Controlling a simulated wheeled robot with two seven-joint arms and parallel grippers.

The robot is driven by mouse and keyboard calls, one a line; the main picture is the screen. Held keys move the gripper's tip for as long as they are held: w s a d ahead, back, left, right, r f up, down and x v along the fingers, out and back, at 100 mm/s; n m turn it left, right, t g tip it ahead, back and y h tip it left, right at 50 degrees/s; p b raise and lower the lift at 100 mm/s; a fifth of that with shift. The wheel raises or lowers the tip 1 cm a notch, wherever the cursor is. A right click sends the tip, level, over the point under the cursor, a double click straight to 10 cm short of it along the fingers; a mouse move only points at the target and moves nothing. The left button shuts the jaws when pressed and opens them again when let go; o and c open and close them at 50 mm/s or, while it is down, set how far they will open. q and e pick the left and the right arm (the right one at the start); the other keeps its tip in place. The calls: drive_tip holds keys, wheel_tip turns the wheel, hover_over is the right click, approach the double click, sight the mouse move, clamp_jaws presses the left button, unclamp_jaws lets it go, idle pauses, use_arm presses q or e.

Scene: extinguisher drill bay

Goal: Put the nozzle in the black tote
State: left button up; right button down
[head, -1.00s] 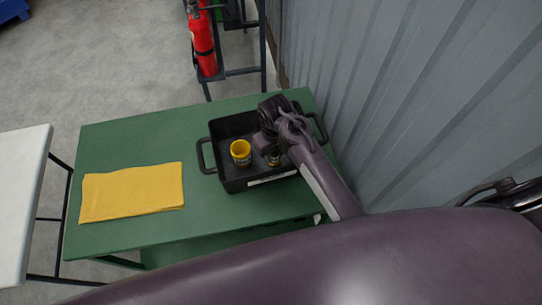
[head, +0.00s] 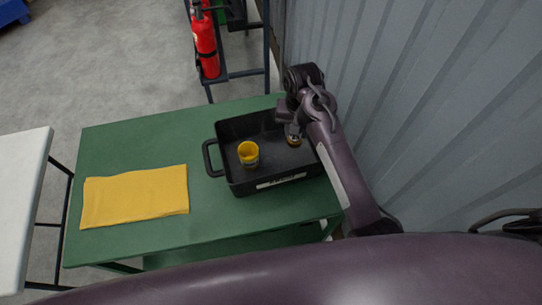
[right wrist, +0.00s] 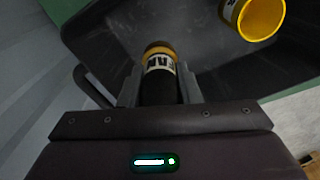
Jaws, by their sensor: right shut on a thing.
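The black tote (head: 231,184) stands on the green table, with a handle showing at its left end. My right gripper (head: 294,128) is over the tote's right part, pointing down. It is shut on a nozzle (head: 294,141), a dark cylinder with a brass-yellow end and a white label reading "FAN", clear in the right wrist view (right wrist: 160,73). The gripper fingers (right wrist: 158,88) are on both sides of it. I cannot tell whether it touches the tote floor. A yellow open-topped cylinder (head: 248,153) stands inside the tote to the left, also in the right wrist view (right wrist: 258,17). My left gripper is not in view.
A folded yellow cloth (head: 135,196) lies on the green table (head: 120,140) left of the tote. A grey corrugated wall (head: 440,110) rises close on the right. A red extinguisher (head: 205,45) hangs on a dark frame behind. A white table (head: 20,200) is at far left.

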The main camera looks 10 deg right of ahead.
wheel_tip(320, 180, up, 10)
drive_tip(key=w+r+m+p, duration=0.1)
drive_tip(key=w+m+p, duration=0.1)
drive_tip(key=p, duration=0.2)
hover_over(291, 153)
drive_tip(key=shift+m, duration=0.3)
wheel_tip(291, 153, down, 15)
drive_tip(key=shift+d+f, duration=0.1)
wheel_tip(291, 153, down, 5)
drive_tip(key=shift+r, duration=0.2)
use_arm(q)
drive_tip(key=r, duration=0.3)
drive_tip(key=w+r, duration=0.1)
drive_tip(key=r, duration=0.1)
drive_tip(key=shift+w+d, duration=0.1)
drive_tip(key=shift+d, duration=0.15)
use_arm(e)
drive_tip(key=shift+f, duration=0.1)
drive_tip(key=shift+f, duration=0.2)
drive_tip(key=c, duration=1.1)
unclamp_jaws()
drive_tip(key=shift+o, duration=0.2)
